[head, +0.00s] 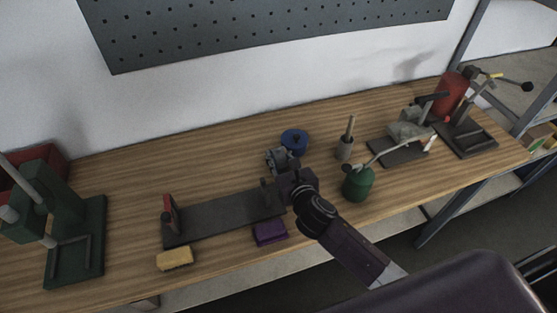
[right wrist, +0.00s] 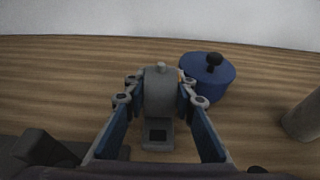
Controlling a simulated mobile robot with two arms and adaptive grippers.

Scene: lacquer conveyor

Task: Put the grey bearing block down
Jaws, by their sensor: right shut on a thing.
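The grey bearing block (right wrist: 160,95) shows in the right wrist view between the two fingers of my right gripper (right wrist: 160,83). It has a rounded top with a small pale knob and a square dark recess low on its near side. My right gripper is shut on it. In the head view my right gripper (head: 279,164) is over the middle of the wooden bench (head: 335,202), and the block is partly hidden by it. I cannot tell whether the block touches the bench top. My left gripper is not in view.
A blue lidded pot (right wrist: 208,76) stands close to the block's right. A dark plate with uprights (head: 222,216), a purple block (head: 269,232) and a yellow sponge (head: 175,259) lie in front and left. A green oil can (head: 357,184) is right. Bench is free behind the plate.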

